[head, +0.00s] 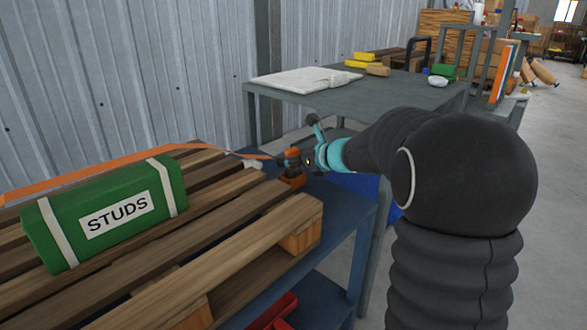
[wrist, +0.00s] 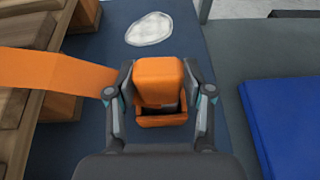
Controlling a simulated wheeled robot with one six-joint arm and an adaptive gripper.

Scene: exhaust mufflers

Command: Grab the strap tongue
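The orange strap tongue (wrist: 158,80) is a blocky piece between the two fingers of my gripper (wrist: 160,72) in the wrist view. The fingers appear to press on its left and right sides. Below it is an orange open-topped piece (wrist: 163,119), perhaps a buckle; I cannot tell whether the two touch. In the head view my gripper (head: 300,159) is at the right end of the pallet, with the orange lower piece (head: 292,181) beneath it. The orange strap (head: 100,168) runs left from the gripper behind the green case.
A green case (head: 105,212) marked STUDS lies on a wooden pallet (head: 262,238) on a blue table (head: 340,222). A grey table (head: 375,100) with a white cloth (head: 300,79) stands behind. A whitish patch (wrist: 149,28) lies on the blue surface beyond the gripper.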

